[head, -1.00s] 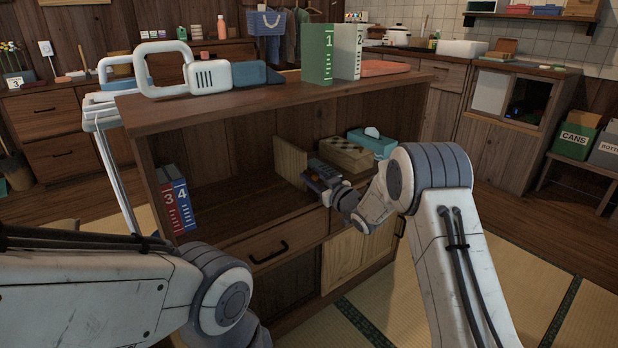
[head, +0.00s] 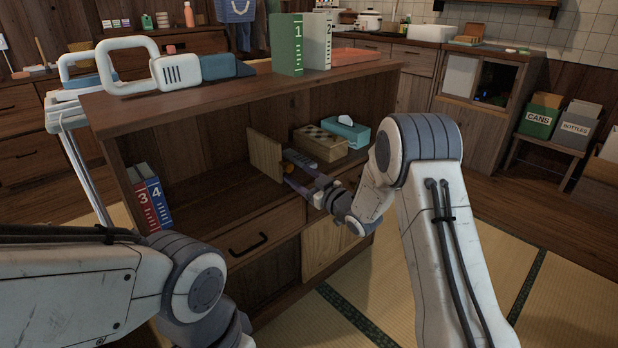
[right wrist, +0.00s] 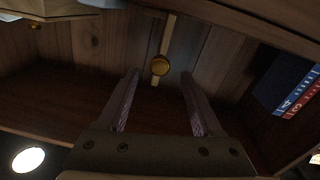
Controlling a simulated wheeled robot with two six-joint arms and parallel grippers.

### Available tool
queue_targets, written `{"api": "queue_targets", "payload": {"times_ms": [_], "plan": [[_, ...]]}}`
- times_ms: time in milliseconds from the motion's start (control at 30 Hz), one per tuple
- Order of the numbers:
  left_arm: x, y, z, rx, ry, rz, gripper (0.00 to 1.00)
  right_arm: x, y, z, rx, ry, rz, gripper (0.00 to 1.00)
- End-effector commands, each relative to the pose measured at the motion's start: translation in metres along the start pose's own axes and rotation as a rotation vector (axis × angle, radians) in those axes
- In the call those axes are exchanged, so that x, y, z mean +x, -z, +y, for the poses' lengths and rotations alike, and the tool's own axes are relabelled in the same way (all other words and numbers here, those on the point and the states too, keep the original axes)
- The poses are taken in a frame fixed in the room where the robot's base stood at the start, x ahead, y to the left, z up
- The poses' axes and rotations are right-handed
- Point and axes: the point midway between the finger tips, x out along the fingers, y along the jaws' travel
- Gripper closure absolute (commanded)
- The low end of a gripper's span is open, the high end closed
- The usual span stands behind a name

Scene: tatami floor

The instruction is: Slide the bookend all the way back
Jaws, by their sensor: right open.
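The bookend (head: 265,158) is an upright light wooden panel on the open shelf of the wooden cabinet. My right gripper (head: 287,163) is open in front of the shelf, just right of the bookend in the head view. My left gripper is out of view.
Books 3 and 4 (head: 152,203) stand at the shelf's left end. A checkered wooden box (head: 320,145) and a teal tissue box (head: 346,130) sit right of the bookend. Books 1 and 2 (head: 287,45) stand on the cabinet top. The shelf between bookend and left books is clear.

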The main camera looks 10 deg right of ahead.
Motion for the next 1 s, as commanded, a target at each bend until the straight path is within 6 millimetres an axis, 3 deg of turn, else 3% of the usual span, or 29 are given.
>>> {"api": "queue_targets", "payload": {"times_ms": [100, 300, 733, 867, 1000], "plan": [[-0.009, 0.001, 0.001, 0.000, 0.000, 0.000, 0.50, -0.022, 0.002, 0.002, 0.003, -0.004, -0.003, 0.33], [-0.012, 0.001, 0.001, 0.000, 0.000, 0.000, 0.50, -0.041, 0.000, 0.001, 0.001, -0.002, -0.001, 0.33], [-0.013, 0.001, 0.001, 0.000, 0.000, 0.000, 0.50, -0.041, 0.003, -0.004, -0.003, 0.000, -0.019, 0.33], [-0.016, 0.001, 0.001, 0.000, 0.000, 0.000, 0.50, -0.035, 0.013, -0.024, -0.016, -0.002, -0.131, 0.33], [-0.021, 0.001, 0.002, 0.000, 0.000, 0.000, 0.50, -0.043, 0.027, -0.066, -0.024, -0.008, -0.352, 0.33]]}}
